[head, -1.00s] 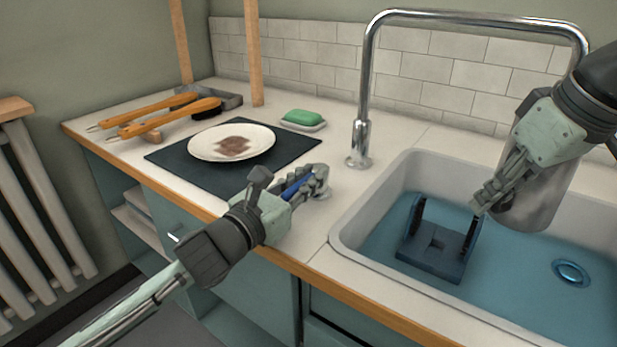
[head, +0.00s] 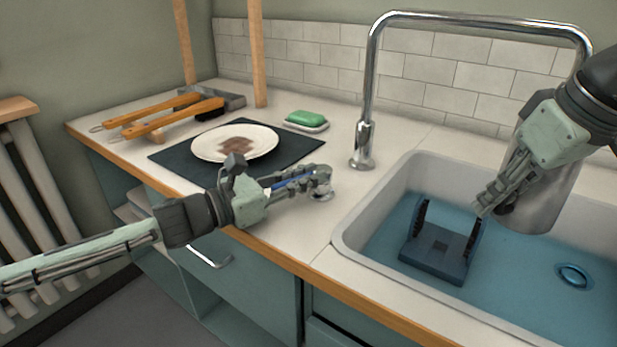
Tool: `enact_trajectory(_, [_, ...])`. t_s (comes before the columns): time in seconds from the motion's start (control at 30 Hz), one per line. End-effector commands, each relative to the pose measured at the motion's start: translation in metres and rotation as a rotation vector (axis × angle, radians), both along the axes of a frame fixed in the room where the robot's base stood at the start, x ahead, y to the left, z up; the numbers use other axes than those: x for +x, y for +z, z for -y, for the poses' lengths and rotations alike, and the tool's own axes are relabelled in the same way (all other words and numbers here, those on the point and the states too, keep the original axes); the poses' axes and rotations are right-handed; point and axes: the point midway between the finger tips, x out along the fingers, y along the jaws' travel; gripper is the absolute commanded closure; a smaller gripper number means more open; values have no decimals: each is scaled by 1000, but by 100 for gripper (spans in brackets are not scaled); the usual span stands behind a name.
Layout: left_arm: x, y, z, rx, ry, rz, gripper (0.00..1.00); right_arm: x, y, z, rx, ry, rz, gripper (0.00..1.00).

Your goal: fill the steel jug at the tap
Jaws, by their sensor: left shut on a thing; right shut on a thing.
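The steel jug (head: 545,200) is a grey metal cylinder above the right part of the sink. My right gripper (head: 487,205) is shut on it from the left, and my wrist hides its upper part and mouth. The chrome tap (head: 370,85) rises behind the sink and arches right. Its spout end goes down behind my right arm, so I cannot see whether water runs. My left gripper (head: 318,180) is shut on a small round metal knob (head: 322,196) on the counter, left of the sink. The fingers hide most of the knob.
The white sink (head: 385,195) has a blue floor with a dark blue stand (head: 435,252) and a drain (head: 574,276). On the counter are a stained plate (head: 262,142) on a dark mat (head: 178,158), green soap (head: 305,117) and wooden-handled brushes (head: 172,118). Two wooden posts stand behind.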

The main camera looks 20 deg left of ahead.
Motion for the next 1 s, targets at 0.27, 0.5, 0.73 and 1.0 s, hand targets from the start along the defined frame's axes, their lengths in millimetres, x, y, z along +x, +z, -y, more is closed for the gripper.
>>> enact_trajectory(0.27, [4, 4, -4, -4, -139, 7, 100, 0, 1, 0, 0, 0, 2, 100])
enact_trajectory(0.5, [5, 3, -6, -3, -187, 2, 100, 0, 1, 0, 0, 0, 2, 100])
enact_trajectory(0.73, [4, 3, -6, -3, -193, 1, 100, 0, 1, 0, 0, 0, 2, 100])
enact_trajectory(1.0, [5, 3, -6, -2, -191, 1, 72, 0, 1, 0, 0, 0, 2, 100])
